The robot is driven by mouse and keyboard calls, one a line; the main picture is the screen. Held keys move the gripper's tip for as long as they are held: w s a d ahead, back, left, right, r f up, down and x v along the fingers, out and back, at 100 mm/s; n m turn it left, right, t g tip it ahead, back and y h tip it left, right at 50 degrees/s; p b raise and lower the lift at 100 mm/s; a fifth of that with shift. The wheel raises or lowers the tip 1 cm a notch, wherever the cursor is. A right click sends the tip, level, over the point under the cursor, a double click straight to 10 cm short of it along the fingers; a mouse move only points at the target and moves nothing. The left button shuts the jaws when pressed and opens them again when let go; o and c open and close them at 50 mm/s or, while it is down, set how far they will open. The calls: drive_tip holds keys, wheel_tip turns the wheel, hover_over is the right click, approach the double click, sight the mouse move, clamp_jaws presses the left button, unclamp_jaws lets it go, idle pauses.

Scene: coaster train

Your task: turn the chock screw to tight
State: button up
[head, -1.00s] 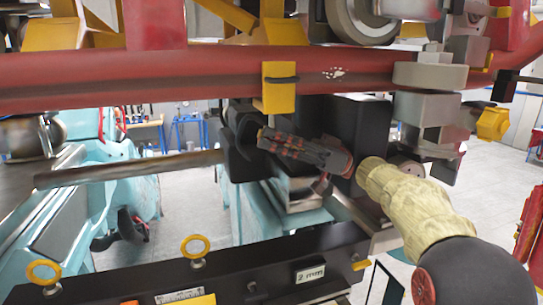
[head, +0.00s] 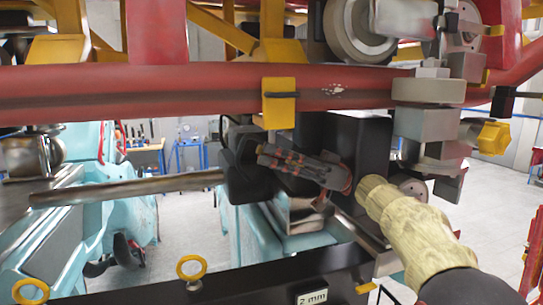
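My gripper (head: 268,158), dark grey with red bands, points left beneath the red tube, beside a black block (head: 245,172). Its fingers lie close together in the picture, and I cannot tell whether they are open, shut or touching the block. My tan forearm reaches in from the lower right. A grey metal bar (head: 125,188) runs from the left to the black block. I cannot make out the chock screw for certain; it may be hidden behind the gripper or the block.
A thick red tube (head: 210,90) with a yellow clamp (head: 279,103) crosses above my gripper. Grey metal blocks and a yellow hexagonal knob (head: 493,138) are at the right. A black beam (head: 240,285) with a yellow ring (head: 191,268) lies below. Turquoise bodywork (head: 130,215) stands at the left.

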drive_tip(key=shift+o, duration=1.2)
drive_tip(key=t+p, duration=0.1)
drive_tip(key=p, duration=0.3)
drive_tip(key=shift+r+m, duration=0.3)
drive_tip(key=m+t+p, duration=0.1)
drive_tip(key=t+p, duration=0.1)
drive_tip(key=p, duration=0.4)
drive_tip(key=shift+y+p, duration=0.35)
drive_tip(key=shift+y, duration=0.05)
drive_tip(key=shift+m+t+p, duration=0.3)
drive_tip(key=shift+t+p, duration=0.2)
drive_tip(key=shift+t, duration=0.1)
